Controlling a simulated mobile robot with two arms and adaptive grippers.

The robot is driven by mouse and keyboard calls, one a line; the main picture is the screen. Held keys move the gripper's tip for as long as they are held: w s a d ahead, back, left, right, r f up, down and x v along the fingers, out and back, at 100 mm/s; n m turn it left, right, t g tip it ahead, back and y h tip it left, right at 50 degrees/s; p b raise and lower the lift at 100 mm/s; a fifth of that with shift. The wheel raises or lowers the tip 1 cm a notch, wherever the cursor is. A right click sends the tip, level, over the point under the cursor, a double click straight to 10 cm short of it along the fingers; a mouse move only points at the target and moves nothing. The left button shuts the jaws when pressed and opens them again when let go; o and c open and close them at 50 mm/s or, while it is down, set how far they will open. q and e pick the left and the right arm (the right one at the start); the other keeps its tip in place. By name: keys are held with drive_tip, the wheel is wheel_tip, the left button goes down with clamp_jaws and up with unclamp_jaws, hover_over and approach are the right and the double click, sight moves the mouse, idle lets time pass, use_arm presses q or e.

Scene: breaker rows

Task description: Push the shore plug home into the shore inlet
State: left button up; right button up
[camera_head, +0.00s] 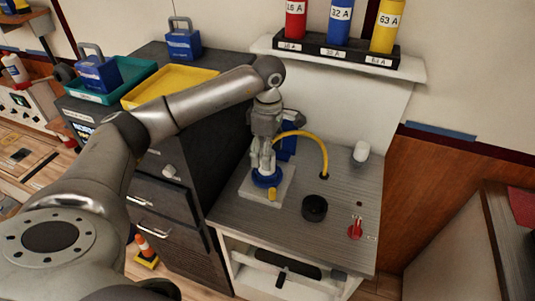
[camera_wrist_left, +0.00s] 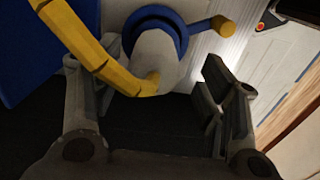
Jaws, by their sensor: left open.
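The shore inlet (camera_head: 267,179) is a blue ring on a pale plate on the grey counter; in the left wrist view it is the blue ring (camera_wrist_left: 152,25) at top. The shore plug (camera_wrist_left: 155,58) is a pale grey body with its far end at the blue ring; how deep it sits cannot be told. A yellow cable (camera_head: 316,142) runs from it to the counter and also shows in the wrist view (camera_wrist_left: 92,42). My left gripper (camera_head: 263,158) points down over the inlet. Its fingers (camera_wrist_left: 150,110) are open, one on each side near the plug, which they mostly hide in the head view.
A blue block (camera_head: 287,148) stands just behind the gripper. A black round knob (camera_head: 314,207), a red switch (camera_head: 355,229) and a white cylinder (camera_head: 361,151) are on the counter. A dark cabinet with trays (camera_head: 168,87) is at left.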

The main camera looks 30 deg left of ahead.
use_arm(q)
wheel_tip(320, 180, up, 7)
drive_tip(key=shift+w, duration=0.1)
idle(0.7)
